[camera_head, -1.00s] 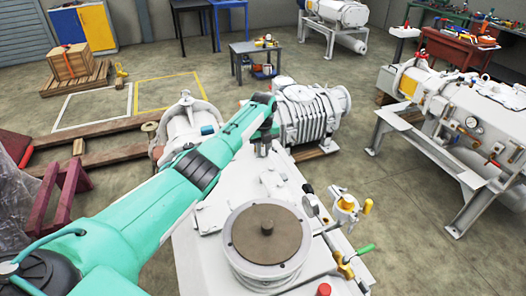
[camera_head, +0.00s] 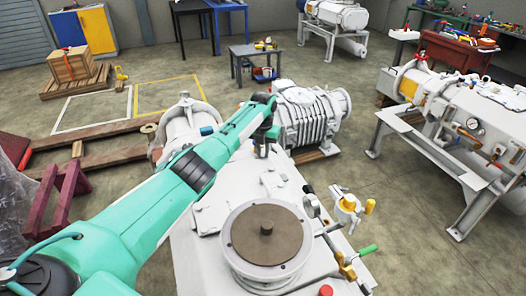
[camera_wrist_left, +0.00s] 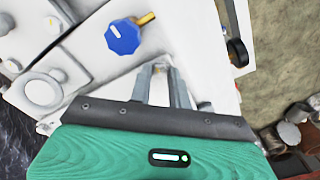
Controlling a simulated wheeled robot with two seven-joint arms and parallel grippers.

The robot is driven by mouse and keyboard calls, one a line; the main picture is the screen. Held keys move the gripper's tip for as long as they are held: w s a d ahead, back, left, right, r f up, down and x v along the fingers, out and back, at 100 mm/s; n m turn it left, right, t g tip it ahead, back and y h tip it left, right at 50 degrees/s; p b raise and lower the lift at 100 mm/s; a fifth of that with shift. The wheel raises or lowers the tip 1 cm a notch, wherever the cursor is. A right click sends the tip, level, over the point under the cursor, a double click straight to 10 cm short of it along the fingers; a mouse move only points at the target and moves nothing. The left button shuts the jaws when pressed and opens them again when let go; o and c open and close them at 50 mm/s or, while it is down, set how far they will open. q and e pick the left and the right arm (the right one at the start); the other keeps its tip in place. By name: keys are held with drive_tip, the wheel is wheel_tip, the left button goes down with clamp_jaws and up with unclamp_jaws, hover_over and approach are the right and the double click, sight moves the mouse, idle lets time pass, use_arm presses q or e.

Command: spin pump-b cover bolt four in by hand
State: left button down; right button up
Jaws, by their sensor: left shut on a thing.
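My left gripper (camera_head: 262,152) points down at the far part of the white pump body (camera_head: 195,255), beyond its round brown-topped port (camera_head: 267,235). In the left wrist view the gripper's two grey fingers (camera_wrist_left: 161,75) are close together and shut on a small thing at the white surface. I take it to be the cover bolt; it is mostly hidden between the fingers, so its depth and tilt cannot be told. My right gripper is in neither view.
A blue knob (camera_wrist_left: 124,37) with a brass stem is close to the fingers in the wrist view. A ribbed white unit (camera_head: 308,118) stands just beyond the gripper. A yellow-and-white valve (camera_head: 347,205) and green-handled lever (camera_head: 367,250) stick out at right. Open floor lies further right.

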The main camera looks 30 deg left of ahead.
sight(263, 155)
use_arm(q)
drive_tip(key=shift+r, duration=0.1)
idle(0.3)
drive_tip(key=c, duration=1.3)
unclamp_jaws()
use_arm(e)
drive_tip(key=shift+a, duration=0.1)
use_arm(q)
wheel_tip(263, 155, up, 14)
drive_tip(key=b, duration=0.2)
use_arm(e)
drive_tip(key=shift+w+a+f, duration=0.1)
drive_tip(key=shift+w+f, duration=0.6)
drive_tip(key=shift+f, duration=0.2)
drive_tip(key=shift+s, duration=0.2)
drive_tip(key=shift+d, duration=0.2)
